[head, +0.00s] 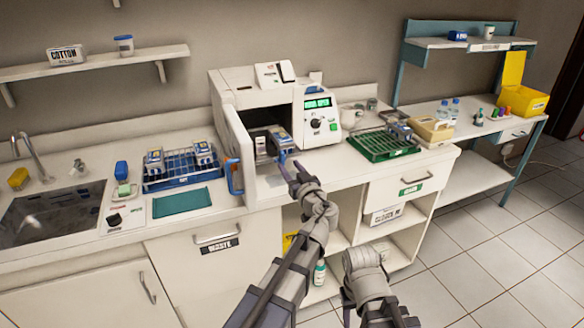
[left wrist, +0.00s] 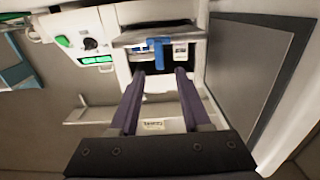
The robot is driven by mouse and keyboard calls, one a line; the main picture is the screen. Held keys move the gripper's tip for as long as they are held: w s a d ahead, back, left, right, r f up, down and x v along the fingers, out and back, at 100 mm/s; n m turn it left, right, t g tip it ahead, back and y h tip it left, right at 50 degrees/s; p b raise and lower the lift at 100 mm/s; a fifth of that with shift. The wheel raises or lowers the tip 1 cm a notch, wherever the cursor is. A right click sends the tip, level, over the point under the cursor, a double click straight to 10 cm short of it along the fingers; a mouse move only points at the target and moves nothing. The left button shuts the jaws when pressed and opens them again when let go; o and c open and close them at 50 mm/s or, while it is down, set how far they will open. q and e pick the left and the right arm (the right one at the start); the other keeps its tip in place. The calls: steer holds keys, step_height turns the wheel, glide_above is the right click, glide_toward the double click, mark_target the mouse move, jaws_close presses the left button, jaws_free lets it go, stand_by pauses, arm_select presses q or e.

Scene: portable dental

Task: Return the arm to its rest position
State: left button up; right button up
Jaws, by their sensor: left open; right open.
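My left gripper (head: 291,168) is open and empty, in front of the open chamber of the white sterilizer (head: 246,96). In the left wrist view its two dark fingers (left wrist: 161,75) are spread apart, with a blue tab (left wrist: 160,50) between and beyond their tips. Blue-and-white packs (head: 280,138) sit in the chamber.
A blue rack (head: 182,178) with packs stands left of the door, behind a teal mat (head: 181,202). A green rack (head: 383,150) stands to the right, near a beige box (head: 432,131). The sink (head: 48,215) is at far left. The counter in front of the sterilizer is clear.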

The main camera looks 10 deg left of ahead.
arm_select(q)
steer(key=s+d+f+m+g+h+p, duration=0.1)
steer(key=s+f+m+g+p, duration=0.2)
steer(key=s, duration=0.4)
steer(key=s+f+g+h+p, duration=0.2)
steer(key=s+f+g+p, duration=0.1)
steer(key=s+f+g, duration=0.3)
steer(key=s+d+f+m+g+h+p, duration=0.1)
steer(key=s+d+m+g+h+p, duration=0.1)
steer(key=s+d, duration=0.3)
steer(key=s+d+f+m+g+h+p, duration=0.2)
steer(key=s+d+m+g+h, duration=0.1)
steer(key=s, duration=0.9)
steer(key=d+m+g, duration=0.1)
steer(key=d+m, duration=0.1)
steer(key=shift+d+m+h, duration=0.3)
steer(key=shift+h, duration=0.1)
